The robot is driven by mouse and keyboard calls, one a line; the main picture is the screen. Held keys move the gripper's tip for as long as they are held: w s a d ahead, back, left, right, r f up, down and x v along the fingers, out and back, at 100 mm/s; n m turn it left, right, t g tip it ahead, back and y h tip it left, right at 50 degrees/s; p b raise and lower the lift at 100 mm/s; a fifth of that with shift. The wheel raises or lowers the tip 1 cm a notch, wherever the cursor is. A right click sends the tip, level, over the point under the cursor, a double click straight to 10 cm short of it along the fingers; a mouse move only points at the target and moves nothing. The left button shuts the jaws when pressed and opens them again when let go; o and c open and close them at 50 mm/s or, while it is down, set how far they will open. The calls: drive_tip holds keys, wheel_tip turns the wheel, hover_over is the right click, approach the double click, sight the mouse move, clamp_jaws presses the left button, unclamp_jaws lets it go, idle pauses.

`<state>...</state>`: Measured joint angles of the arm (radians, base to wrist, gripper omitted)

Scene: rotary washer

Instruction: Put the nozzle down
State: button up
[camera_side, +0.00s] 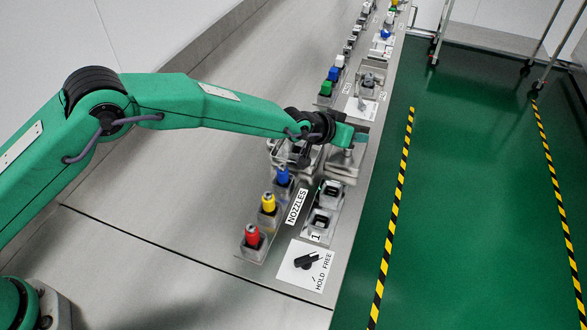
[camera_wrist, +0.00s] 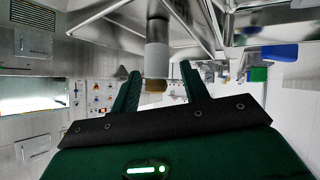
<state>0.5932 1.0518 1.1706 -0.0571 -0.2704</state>
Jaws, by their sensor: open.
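My gripper (camera_side: 354,139) is at the far end of the arm, above a grey square fixture (camera_side: 343,168) in the side view. In the wrist view its two green fingers (camera_wrist: 160,74) stand apart. A grey cylindrical piece (camera_wrist: 157,56) with a pale collar and a brown end shows in line with the gap between them; I cannot tell whether it is the nozzle or whether a finger touches it. Blue (camera_side: 283,177), yellow (camera_side: 268,204) and red (camera_side: 252,236) nozzles stand upright in holders beside the NOZZLES label (camera_side: 297,207).
A black HOLD/FREE knob (camera_side: 306,261) is in front. Further blocks and fixtures (camera_side: 372,77) line the bench behind my gripper. The bench (camera_side: 170,215) left of the nozzles is clear.

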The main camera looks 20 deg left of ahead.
drive_tip(key=shift+v, duration=0.8)
drive_tip(key=shift+r, duration=3.45)
drive_tip(key=shift+a+r, duration=0.1)
drive_tip(key=s+a+r+n+y, duration=0.1)
drive_tip(key=s+a+r, duration=0.35)
drive_tip(key=a, duration=0.45)
drive_tip(key=s+a+r+g+y, duration=0.1)
drive_tip(key=s+a+r, duration=0.3)
drive_tip(key=a+r, duration=0.3)
drive_tip(key=s+a+r+n+y, duration=0.15)
drive_tip(key=s+a+r, duration=0.3)
drive_tip(key=a, duration=0.55)
drive_tip(key=s+a+f+g+y, duration=0.1)
drive_tip(key=s+a, duration=0.4)
drive_tip(key=s, duration=0.4)
drive_tip(key=s+a+f+n, duration=0.1)
drive_tip(key=s+a, duration=0.4)
drive_tip(key=s, duration=0.4)
drive_tip(key=s+a+f+g+y, duration=0.1)
drive_tip(key=s+a, duration=0.4)
drive_tip(key=s, duration=0.4)
drive_tip(key=shift+a+g+y, duration=0.3)
drive_tip(key=shift+a+y, duration=0.05)
drive_tip(key=shift+a, duration=0.05)
